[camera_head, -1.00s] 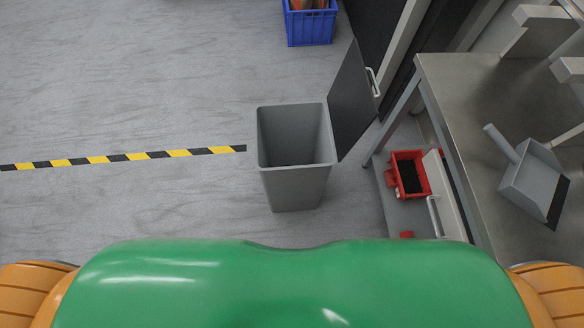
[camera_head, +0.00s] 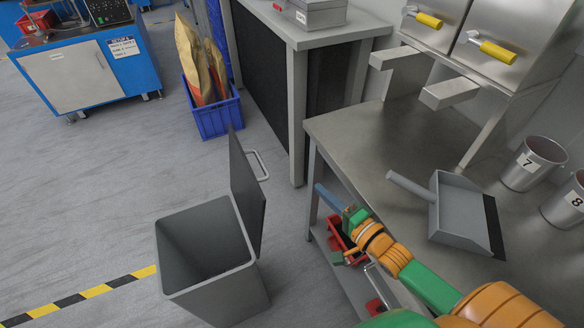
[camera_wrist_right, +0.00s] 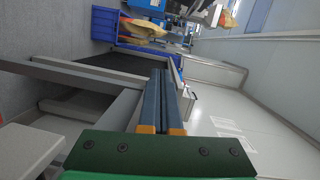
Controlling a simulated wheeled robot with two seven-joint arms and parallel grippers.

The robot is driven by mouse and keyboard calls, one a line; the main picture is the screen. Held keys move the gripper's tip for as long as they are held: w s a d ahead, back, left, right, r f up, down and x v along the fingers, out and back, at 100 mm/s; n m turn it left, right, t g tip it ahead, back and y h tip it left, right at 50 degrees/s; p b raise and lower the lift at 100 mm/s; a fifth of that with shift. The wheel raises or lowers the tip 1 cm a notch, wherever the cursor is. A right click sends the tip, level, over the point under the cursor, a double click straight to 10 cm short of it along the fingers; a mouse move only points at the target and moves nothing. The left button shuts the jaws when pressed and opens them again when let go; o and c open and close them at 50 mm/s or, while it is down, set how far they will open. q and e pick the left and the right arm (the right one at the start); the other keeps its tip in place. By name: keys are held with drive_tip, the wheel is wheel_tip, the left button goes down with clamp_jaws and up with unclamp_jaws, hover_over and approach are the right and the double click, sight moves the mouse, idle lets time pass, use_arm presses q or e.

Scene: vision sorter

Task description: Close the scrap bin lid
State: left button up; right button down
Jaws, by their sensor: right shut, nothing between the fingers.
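The grey scrap bin (camera_head: 232,292) stands on the floor at the lower left of the head view, its mouth open and no contents visible. Its dark grey lid (camera_head: 246,195) stands upright on the bin's right side, with a light handle (camera_head: 258,165) on the lid's right face. My right gripper (camera_head: 322,190) is right of the lid, apart from it, by the left edge of the steel bench. In the right wrist view its two blue fingers (camera_wrist_right: 160,98) are together with nothing between them. The lid is not clear in that view. My left gripper is not in view.
The steel bench (camera_head: 345,125) is at the right, with a grey dustpan (camera_head: 462,212) on it and a red box (camera_head: 345,240) below. A blue crate (camera_head: 216,118) of bags stands behind the lid. The floor left of the bin is open.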

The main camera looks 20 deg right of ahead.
drive_tip(key=w+a+r+b, duration=0.3)
drive_tip(key=w+a+b, duration=0.3)
drive_tip(key=w+a, duration=0.2)
drive_tip(key=shift+w+a+m+t+y, duration=0.3)
drive_tip(key=shift+w+t+y, duration=0.1)
drive_tip(key=shift+w, duration=0.35)
